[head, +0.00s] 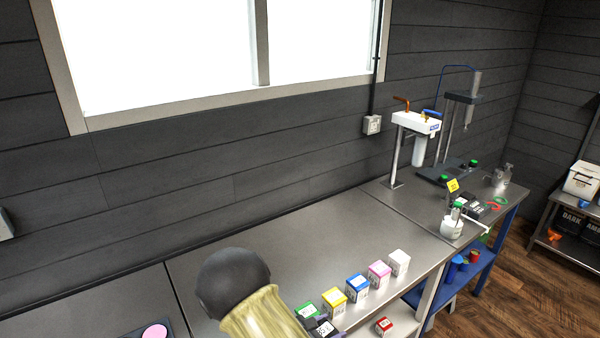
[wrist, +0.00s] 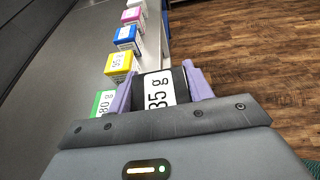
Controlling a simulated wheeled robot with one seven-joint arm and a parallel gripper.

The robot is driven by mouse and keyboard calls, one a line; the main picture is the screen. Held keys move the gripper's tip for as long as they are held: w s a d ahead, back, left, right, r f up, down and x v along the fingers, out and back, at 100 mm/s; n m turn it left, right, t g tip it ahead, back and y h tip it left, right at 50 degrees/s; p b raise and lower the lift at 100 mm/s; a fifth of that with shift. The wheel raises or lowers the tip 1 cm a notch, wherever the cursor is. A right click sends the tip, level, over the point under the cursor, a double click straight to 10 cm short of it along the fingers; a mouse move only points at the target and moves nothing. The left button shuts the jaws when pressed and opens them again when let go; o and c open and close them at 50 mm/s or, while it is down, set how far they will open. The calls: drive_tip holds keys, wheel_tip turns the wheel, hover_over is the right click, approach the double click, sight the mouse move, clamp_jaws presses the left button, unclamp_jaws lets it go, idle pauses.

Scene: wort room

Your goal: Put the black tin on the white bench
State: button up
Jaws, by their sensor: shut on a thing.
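The black tin (wrist: 152,92) has a white label reading what looks like 85 g. My gripper (wrist: 160,88) is shut on it, with a purple finger on each side. In the head view the tin (head: 322,329) shows only in part, beyond my arm at the lower edge. The white bench (head: 290,235) has a grey metal top and a white leg at its right end. The tin is by the bench's front edge, beside the green box; whether it touches the top I cannot tell.
Green (head: 306,310), yellow (head: 334,301), blue (head: 357,287), pink (head: 379,273) and white (head: 399,262) boxes line the front edge. A red box (head: 383,326) is near them, lower down. The top behind the row is clear. A blue-legged bench (head: 400,195) with equipment adjoins at right.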

drive_tip(key=s+d+f, duration=0.1)
drive_tip(key=d+f, duration=0.5)
drive_tip(key=d, duration=0.2)
drive_tip(key=shift+s+f, duration=0.15)
drive_tip(key=shift+f, duration=0.1)
drive_tip(key=shift+d+r+y, duration=0.1)
drive_tip(key=shift+d+y, duration=0.05)
drive_tip(key=shift+y, duration=0.15)
drive_tip(key=n+t+y, duration=0.3)
drive_tip(key=n+y, duration=0.1)
drive_tip(key=shift+s, duration=0.1)
